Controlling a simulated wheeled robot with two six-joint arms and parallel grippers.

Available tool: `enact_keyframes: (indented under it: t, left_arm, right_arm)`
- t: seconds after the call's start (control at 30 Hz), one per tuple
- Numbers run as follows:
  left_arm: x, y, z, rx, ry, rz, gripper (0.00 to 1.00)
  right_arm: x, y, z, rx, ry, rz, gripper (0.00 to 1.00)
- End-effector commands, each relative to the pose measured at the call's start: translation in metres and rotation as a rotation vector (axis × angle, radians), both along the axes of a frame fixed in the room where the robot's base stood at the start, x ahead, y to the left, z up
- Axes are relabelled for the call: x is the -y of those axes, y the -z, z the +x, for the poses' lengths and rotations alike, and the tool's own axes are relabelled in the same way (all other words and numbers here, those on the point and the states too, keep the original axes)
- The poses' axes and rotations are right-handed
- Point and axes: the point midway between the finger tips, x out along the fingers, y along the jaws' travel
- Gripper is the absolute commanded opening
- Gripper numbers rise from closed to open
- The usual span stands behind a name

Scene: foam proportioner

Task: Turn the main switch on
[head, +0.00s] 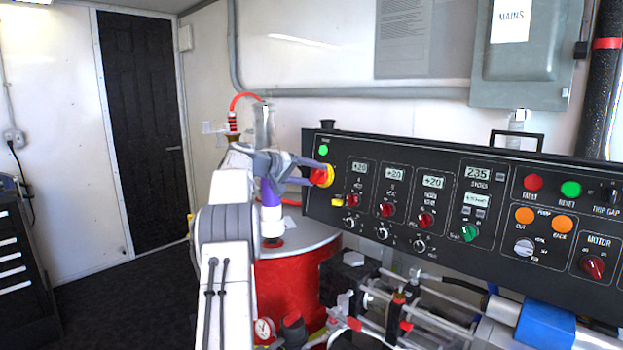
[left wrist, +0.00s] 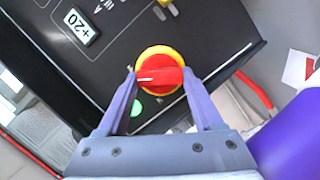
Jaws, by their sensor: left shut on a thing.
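The main switch (head: 322,176) is a red knob on a yellow round plate at the left end of the black control panel (head: 450,160). It also shows in the left wrist view (left wrist: 160,78), with its red handle between the fingers. My left gripper (head: 312,172) reaches it from the left, its two purple-grey fingers shut on the red knob. In the left wrist view the fingertips (left wrist: 159,76) sit on either side of the knob. A lit green lamp (head: 323,150) is just above the switch. My right gripper is not in view.
The panel carries several displays, red knobs and buttons to the right of the switch. A red drum (head: 290,270) stands below the left arm. A grey box labelled MAINS (head: 525,60) hangs on the wall above. Pipes and valves (head: 420,315) fill the space under the panel.

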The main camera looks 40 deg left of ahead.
Motion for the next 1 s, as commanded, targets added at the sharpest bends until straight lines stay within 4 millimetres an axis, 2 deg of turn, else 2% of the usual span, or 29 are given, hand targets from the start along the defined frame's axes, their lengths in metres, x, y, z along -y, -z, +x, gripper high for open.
enact_keyframes:
  t: [0.33, 0.9, 0.93, 1.0]
  left_arm:
    - [0.0004, 0.0025, -0.0006, 0.007, 0.030, 0.150, 0.12]
    - [0.0004, 0.0024, -0.0006, 0.007, 0.036, 0.180, 0.12]
    - [0.0004, 0.0024, -0.0006, 0.007, 0.036, 0.180, 0.71]
    - [0.0006, 0.0021, -0.0006, 0.008, 0.036, 0.180, 0.97]
  right_arm:
    - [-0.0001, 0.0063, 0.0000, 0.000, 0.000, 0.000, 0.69]
    - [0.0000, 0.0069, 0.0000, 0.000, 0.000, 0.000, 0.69]
    - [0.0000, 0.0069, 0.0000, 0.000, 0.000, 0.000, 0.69]
    - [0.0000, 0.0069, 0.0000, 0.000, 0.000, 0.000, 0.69]
